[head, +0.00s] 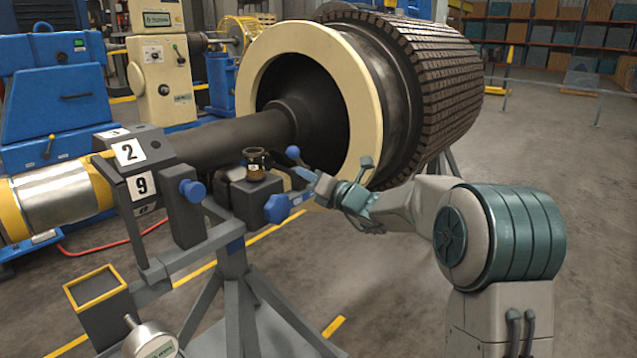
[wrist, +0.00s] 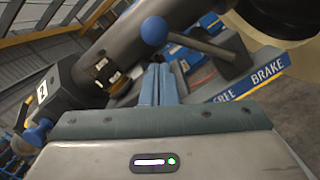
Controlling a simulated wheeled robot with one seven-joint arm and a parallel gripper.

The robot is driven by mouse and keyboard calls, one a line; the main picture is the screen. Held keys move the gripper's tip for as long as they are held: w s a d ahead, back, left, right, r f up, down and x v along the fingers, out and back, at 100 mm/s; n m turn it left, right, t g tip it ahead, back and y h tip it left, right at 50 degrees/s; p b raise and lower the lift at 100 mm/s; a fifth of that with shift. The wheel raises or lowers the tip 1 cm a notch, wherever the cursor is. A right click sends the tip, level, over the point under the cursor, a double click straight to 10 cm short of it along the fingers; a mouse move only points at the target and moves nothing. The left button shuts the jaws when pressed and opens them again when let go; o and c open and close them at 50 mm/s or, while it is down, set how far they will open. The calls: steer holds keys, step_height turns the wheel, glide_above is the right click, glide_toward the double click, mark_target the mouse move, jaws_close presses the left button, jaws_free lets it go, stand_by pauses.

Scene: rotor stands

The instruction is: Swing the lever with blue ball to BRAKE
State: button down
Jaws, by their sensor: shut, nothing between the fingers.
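The lever's blue ball (head: 293,153) stands just up and left of my gripper in the head view. In the wrist view the blue ball (wrist: 154,31) is just beyond the fingertips, and its dark rod (wrist: 200,43) runs right to a grey housing. A blue plate (wrist: 250,80) on the housing reads FREE at left and BRAKE at right; the ball lies on the FREE side in this view.
A large rotor (head: 420,80) with a cream ring and dark shaft (head: 225,138) fills the back. A blue knob (head: 192,189), a numbered block (head: 140,165), an amber glass jar (head: 256,163), a small tray (head: 95,288) and a gauge (head: 150,340) are on the stand.

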mark_target(301, 165)
steer(key=shift+x, duration=1.8)
steer(key=shift+r, duration=0.15)
